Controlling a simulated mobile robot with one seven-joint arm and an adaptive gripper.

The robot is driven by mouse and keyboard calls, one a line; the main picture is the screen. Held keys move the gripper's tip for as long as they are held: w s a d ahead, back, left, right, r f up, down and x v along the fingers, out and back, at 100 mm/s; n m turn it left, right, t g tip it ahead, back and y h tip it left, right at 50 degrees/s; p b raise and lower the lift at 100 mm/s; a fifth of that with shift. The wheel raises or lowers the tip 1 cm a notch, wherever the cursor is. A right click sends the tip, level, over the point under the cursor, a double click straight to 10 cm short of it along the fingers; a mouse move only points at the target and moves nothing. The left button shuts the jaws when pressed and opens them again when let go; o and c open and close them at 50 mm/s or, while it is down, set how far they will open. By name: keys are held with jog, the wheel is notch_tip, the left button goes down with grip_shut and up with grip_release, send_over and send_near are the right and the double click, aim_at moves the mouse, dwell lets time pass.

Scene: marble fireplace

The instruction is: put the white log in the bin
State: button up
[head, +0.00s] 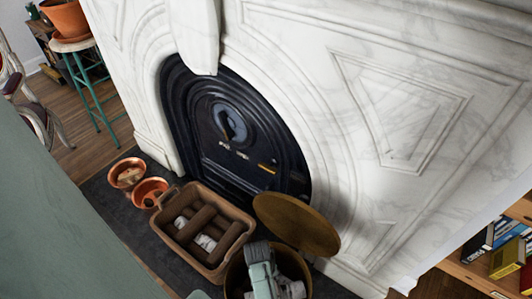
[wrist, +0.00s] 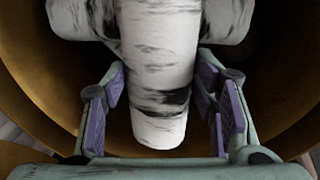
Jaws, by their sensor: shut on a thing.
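A white log (wrist: 157,75) with black bark marks lies between the purple pads of my gripper (wrist: 160,88), which is shut on it. In the head view my gripper (head: 264,280) reaches down into the round brass bin (head: 236,280) at the bottom. The bin's brown-gold inside wall (wrist: 40,85) surrounds the gripper and log in the wrist view. More white log pieces (wrist: 75,18) show beside the held log, at the upper left and upper right. My gripper hides part of the bin's inside, and I cannot tell whether the held log touches the bottom.
A round brass lid (head: 297,223) stands tilted behind the bin. A brown basket (head: 185,240) with dark logs and white pieces is to its left. Terracotta pots (head: 127,172) stand farther left. The marble fireplace (head: 330,130) rises behind, and books (head: 508,257) sit on a shelf at right.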

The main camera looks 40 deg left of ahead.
jog(key=shift+f, duration=0.2)
jog(key=o, duration=1.6)
jog(key=shift+c, duration=0.2)
notch_tip(320, 180, up, 12)
jog(key=shift+s+a, duration=0.4)
